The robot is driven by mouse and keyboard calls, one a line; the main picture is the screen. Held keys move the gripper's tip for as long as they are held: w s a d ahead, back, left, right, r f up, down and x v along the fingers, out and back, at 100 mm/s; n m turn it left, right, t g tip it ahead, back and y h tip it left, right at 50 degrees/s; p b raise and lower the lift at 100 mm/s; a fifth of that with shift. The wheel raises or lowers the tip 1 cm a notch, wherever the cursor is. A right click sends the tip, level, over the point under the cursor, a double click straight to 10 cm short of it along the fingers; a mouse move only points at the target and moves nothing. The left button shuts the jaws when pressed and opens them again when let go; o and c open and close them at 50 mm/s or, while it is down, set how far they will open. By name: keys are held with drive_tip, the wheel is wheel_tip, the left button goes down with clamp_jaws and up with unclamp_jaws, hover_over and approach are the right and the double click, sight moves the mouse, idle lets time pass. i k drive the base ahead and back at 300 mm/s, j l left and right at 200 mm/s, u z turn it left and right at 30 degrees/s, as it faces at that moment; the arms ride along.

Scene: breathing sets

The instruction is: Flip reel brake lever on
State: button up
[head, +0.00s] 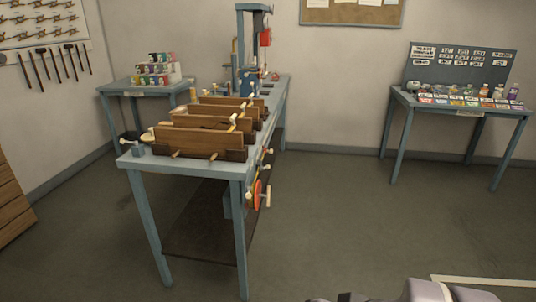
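A long blue-grey workbench (180,161) stands left of centre. Several small cream-tipped levers or knobs stick out of its right side, one of them higher up (268,152) and one just below it (265,167). Lower on that side is an orange-red disc (257,194) with a cream handle (268,196) beside it. I cannot tell which part is the reel brake lever or how it is set; they are too small. Part of my own arm shows at the bottom edge, right of centre. My gripper's fingers cannot be made out, and it is far from the bench.
Wooden frames (200,143) stand on the bench top, with a blue upright stand (250,50) at its far end. A side table (145,86) with coloured items is behind left. Another table (460,105) with bottles and cards is at right. The floor between is clear.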

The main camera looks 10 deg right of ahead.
sight(248, 195)
drive_tip(key=i+j, duration=0.2)
drive_tip(key=i, duration=0.4)
drive_tip(key=i+j+u, duration=0.1)
drive_tip(key=i, duration=0.5)
drive_tip(key=j, duration=0.1)
